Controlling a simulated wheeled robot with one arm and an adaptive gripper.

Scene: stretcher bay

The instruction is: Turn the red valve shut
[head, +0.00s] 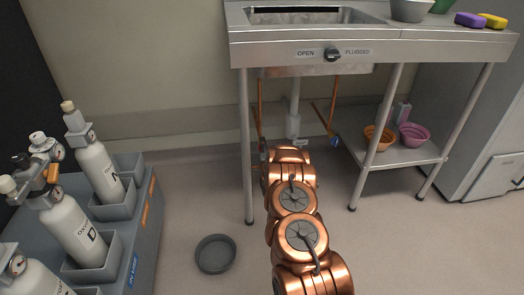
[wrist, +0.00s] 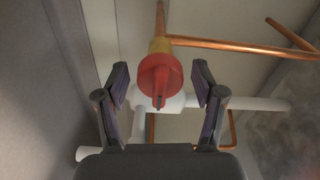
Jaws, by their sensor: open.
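The red valve (wrist: 158,76) shows in the wrist view, on a brass fitting of a copper pipe (wrist: 236,45). It has a round red body with a narrow grip running toward me. My gripper (wrist: 160,88) is open, with one finger on each side of the valve and a visible gap to both. In the head view my copper-coloured arm reaches under the sink and hides the red valve and my gripper.
The steel sink (head: 400,36) stands above, on metal legs, with a drain knob (head: 333,54) on its front. A blue-handled valve (head: 336,141) is right of my arm. Bowls (head: 378,138) sit on the lower shelf. A grey dish (head: 215,253) lies on the floor; gas cylinders (head: 98,165) stand left.

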